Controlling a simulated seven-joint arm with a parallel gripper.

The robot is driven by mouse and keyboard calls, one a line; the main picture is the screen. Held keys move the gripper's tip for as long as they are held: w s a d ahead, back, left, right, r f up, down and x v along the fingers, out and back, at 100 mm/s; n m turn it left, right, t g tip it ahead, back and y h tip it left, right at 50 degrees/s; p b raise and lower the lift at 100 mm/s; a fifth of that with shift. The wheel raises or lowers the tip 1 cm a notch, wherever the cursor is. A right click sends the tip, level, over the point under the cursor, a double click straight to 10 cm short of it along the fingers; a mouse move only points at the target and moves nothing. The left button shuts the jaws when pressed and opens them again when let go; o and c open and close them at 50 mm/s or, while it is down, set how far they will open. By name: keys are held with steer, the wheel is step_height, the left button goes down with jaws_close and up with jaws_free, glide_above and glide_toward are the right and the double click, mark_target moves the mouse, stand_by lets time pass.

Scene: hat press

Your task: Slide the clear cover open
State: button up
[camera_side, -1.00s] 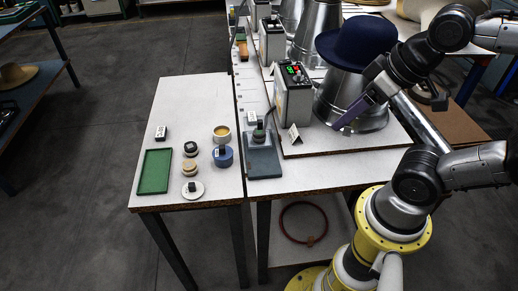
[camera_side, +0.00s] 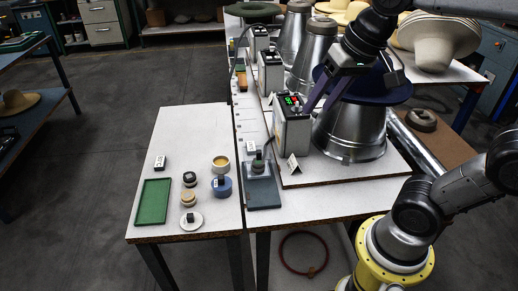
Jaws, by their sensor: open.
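The grey control box (camera_side: 296,135) stands left of the front metal press cone (camera_side: 350,135). Its top panel (camera_side: 291,103) has a green display and a red button. I cannot clearly make out a clear cover on it; it is too small or too transparent to tell. My gripper (camera_side: 317,109) points down just right of the panel, in front of the cone. Its two purple fingers are open with nothing visible between them. I cannot tell whether a finger touches the box.
The dark blue hat (camera_side: 395,93) sits on the cone, partly hidden by my arm. A small white tent card (camera_side: 293,164) stands before the box. Left are a grey stand (camera_side: 263,192), a green tray (camera_side: 153,203) and several small pots. More cones stand behind.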

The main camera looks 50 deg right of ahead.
steer(key=w+m+g, duration=0.1)
steer(key=w+m, duration=0.1)
steer(key=w, duration=0.4)
steer(key=m+g, duration=0.2)
steer(key=g, duration=0.2)
glide_above(259, 151)
step_height(259, 151, down, 9)
step_height(259, 151, down, 14)
jaws_close()
stand_by(0.7)
